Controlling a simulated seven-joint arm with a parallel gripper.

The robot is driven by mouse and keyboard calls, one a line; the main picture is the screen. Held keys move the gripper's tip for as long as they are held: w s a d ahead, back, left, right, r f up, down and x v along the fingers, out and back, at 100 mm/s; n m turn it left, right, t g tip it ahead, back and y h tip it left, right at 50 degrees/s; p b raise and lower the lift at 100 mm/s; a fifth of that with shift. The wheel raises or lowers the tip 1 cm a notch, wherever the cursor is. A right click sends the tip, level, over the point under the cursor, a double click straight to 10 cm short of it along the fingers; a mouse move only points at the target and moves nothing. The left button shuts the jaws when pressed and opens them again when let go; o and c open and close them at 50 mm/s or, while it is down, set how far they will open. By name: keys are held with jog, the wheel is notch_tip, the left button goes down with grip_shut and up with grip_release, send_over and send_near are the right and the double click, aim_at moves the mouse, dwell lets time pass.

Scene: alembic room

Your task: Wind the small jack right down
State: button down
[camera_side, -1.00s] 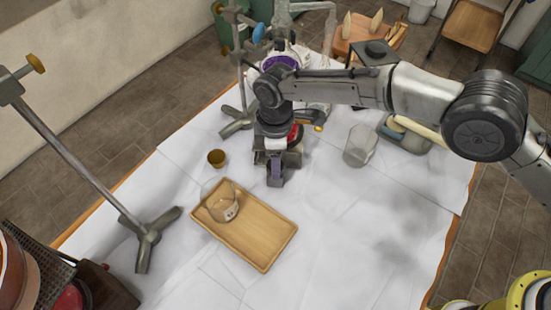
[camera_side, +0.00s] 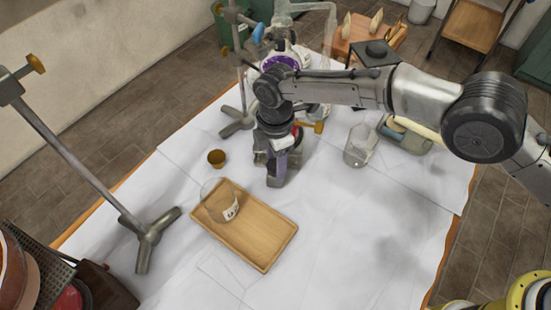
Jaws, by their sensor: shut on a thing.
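My gripper (camera_side: 276,180) points down near the middle of the white-covered table, just beyond the wooden tray. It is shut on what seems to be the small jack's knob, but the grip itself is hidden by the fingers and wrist. The jack is mostly hidden behind my gripper, so its height cannot be read. A bit of red shows just right of my wrist, and a brass-coloured piece (camera_side: 318,127) sticks out to the right there. I cannot tell whether these belong to the jack.
A wooden tray (camera_side: 262,245) holding a glass beaker (camera_side: 217,205) lies in front. A small brown cup (camera_side: 216,158) stands left of my gripper, a glass vessel (camera_side: 360,146) right. A tripod stand (camera_side: 148,238) rises at left. The table's right front is clear.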

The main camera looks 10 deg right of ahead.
jog(key=shift+c, duration=1.5)
grip_release()
